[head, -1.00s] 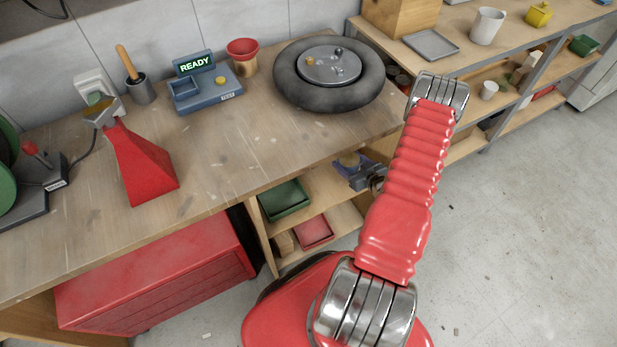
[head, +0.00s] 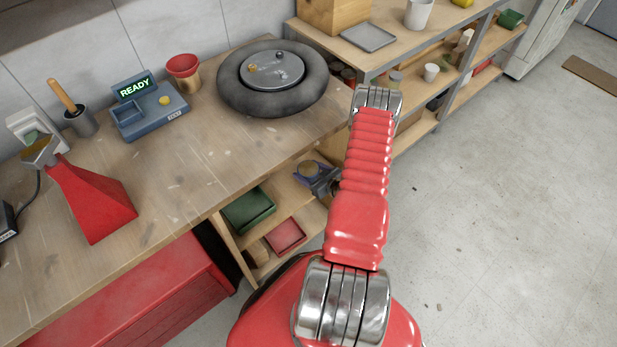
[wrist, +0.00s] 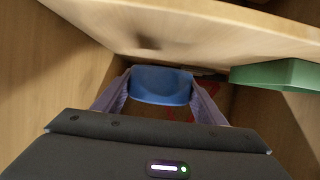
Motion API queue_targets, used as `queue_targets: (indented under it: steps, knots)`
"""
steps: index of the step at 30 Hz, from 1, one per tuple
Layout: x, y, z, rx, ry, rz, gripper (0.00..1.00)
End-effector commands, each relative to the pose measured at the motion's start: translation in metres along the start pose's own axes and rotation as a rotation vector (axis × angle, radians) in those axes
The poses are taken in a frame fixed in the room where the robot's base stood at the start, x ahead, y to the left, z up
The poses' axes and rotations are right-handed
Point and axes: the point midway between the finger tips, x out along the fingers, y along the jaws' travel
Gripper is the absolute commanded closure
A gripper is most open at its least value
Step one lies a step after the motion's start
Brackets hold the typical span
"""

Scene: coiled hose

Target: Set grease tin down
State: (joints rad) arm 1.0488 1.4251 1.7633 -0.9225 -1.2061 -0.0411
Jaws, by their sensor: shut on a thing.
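The grease tin (head: 307,168) shows in the head view as a small round thing with a tan top and a blue rim, just below the workbench's front edge. In the wrist view it is a blue shape (wrist: 162,85) between the two fingers. My gripper (head: 318,178) is shut on it and reaches in at the shelf opening under the bench. In the wrist view my gripper (wrist: 160,92) has one finger on each side of the tin. Whether the tin touches a shelf board cannot be told.
A green tray (head: 248,210) and a red tray (head: 285,236) sit on the under-bench shelves, left of the tin. The green tray (wrist: 275,74) is close on the right in the wrist view. A wooden board (wrist: 200,25) spans above. The bench (head: 190,185) overhangs.

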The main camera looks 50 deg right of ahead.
Motion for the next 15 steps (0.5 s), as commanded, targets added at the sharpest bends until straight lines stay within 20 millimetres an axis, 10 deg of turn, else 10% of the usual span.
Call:
queue_targets:
  steps: [15]
  knots:
    - [0.015,0.001,0.036,0.0,0.001,0.001,0.66]
